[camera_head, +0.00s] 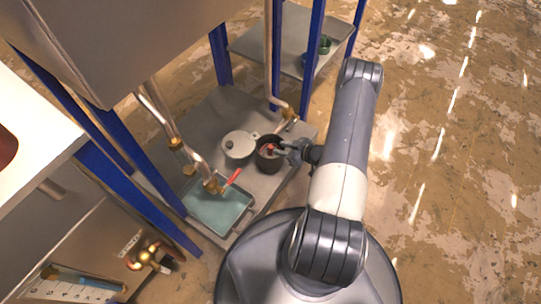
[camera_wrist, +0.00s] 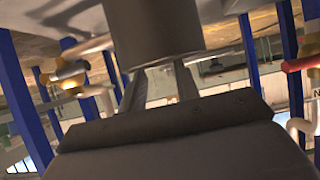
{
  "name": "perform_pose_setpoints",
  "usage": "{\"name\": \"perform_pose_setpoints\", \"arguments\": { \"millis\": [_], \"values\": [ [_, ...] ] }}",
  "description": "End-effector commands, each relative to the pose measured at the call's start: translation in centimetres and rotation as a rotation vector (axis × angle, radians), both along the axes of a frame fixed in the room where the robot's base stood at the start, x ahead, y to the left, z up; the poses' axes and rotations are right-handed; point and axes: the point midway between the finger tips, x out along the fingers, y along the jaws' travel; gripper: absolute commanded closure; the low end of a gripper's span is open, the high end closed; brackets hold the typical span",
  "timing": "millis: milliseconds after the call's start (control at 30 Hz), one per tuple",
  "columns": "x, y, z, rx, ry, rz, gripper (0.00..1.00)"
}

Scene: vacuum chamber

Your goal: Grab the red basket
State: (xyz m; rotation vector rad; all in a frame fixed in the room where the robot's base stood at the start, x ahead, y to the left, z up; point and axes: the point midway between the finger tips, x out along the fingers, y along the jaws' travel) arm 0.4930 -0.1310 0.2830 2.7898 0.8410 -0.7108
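I cannot make out a clear red basket. A dark round pot (camera_head: 268,160) with something red inside stands on the grey lower shelf in the head view. My gripper (camera_head: 291,150) is at the pot's right side, at its rim. In the wrist view a dark grey cylinder (camera_wrist: 158,28), likely this pot, fills the upper middle. The two fingers of my gripper (camera_wrist: 160,84) stand apart and run up to it. Their tips are hidden behind it, so I cannot tell whether they grip anything. A red patch (camera_head: 6,147) shows on the white table at the left edge.
A light lidded pot (camera_head: 238,146) stands just left of the dark pot. A teal tray (camera_head: 220,208) and a pipe with a red handle (camera_head: 232,178) are nearer. Blue posts (camera_head: 315,45) frame the shelf (camera_head: 205,120). The floor at right is clear.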

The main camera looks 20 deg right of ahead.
Motion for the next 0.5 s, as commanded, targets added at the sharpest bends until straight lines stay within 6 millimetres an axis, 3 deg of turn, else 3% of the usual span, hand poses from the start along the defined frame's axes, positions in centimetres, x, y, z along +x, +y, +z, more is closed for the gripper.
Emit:
{"name": "perform_pose_setpoints", "arguments": {
  "millis": [200, 500],
  "values": [
    [2.0, 1.9, -2.0, -0.002, 0.000, 0.004, 0.70],
    [3.5, 2.7, -2.5, -0.001, 0.001, 0.000, 0.70]
  ]
}}
